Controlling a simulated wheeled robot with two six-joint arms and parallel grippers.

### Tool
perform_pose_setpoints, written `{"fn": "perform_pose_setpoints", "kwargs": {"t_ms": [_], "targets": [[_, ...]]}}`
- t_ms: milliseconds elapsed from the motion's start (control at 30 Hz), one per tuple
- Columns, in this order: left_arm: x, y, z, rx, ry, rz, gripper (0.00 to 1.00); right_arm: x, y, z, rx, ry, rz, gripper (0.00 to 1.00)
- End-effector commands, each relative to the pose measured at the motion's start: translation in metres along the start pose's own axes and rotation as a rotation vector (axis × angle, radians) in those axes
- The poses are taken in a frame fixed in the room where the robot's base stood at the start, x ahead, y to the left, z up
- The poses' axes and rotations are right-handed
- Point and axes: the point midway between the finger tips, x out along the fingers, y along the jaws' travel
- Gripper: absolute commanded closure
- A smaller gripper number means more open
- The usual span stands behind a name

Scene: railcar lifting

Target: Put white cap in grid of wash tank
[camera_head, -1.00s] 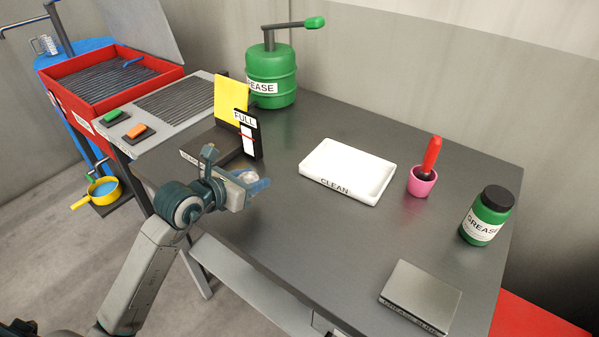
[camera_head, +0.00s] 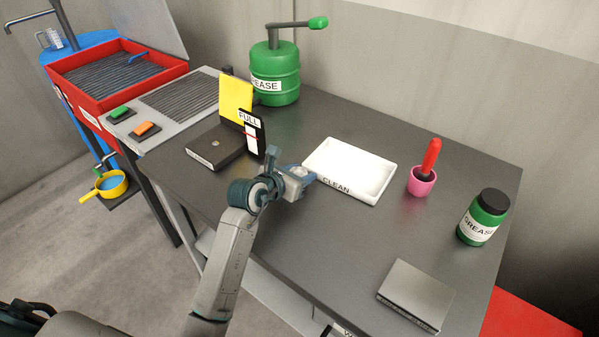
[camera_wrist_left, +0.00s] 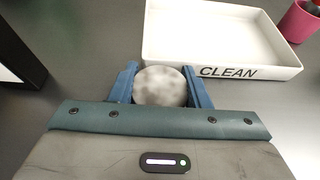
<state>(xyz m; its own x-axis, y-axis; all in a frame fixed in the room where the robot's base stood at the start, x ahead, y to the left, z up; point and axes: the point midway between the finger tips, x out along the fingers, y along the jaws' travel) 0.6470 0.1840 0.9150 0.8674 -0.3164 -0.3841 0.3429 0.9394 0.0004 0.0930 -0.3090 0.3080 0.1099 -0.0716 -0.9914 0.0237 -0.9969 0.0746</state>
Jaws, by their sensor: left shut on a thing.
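My left gripper (camera_head: 300,178) is over the grey table, just left of the white tray marked CLEAN (camera_head: 383,190). It is shut on the white cap, which shows in the left wrist view as a round, mottled grey-white thing (camera_wrist_left: 160,87) between the two blue fingers (camera_wrist_left: 162,88). In the head view the cap is mostly hidden by the gripper. The wash tank is the red basin (camera_head: 122,103) on a blue drum at the upper left, and its dark ribbed grid (camera_head: 115,78) lies inside. My right gripper is not in view.
A dark scale (camera_head: 213,148) with a yellow plate and a FULL gauge (camera_head: 252,137) stands left of the gripper. A green grease drum (camera_head: 274,75) stands behind. A pink cup (camera_head: 421,186), grease jar (camera_head: 482,220) and grey box (camera_head: 415,293) are at right. The front middle table is clear.

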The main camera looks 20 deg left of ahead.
Motion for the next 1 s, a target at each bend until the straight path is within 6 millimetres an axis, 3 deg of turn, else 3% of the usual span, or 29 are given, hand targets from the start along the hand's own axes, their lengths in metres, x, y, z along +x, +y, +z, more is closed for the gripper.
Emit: {"fn": "perform_pose_setpoints", "kwargs": {"t_ms": [433,467,567,867,1000], "targets": [[0.004,0.000,-0.010,0.000,-0.001,0.000,0.79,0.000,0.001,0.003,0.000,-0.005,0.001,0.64],[0.004,0.000,-0.010,0.000,-0.002,0.000,0.55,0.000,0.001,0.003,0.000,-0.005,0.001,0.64],[0.003,0.000,-0.009,0.000,-0.002,0.000,0.36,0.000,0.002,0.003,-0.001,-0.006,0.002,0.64],[0.003,0.000,-0.007,0.000,-0.002,0.000,0.35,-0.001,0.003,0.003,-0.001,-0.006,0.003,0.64],[-0.007,0.001,-0.007,0.002,-0.003,0.001,0.35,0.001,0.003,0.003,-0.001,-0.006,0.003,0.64]]}}
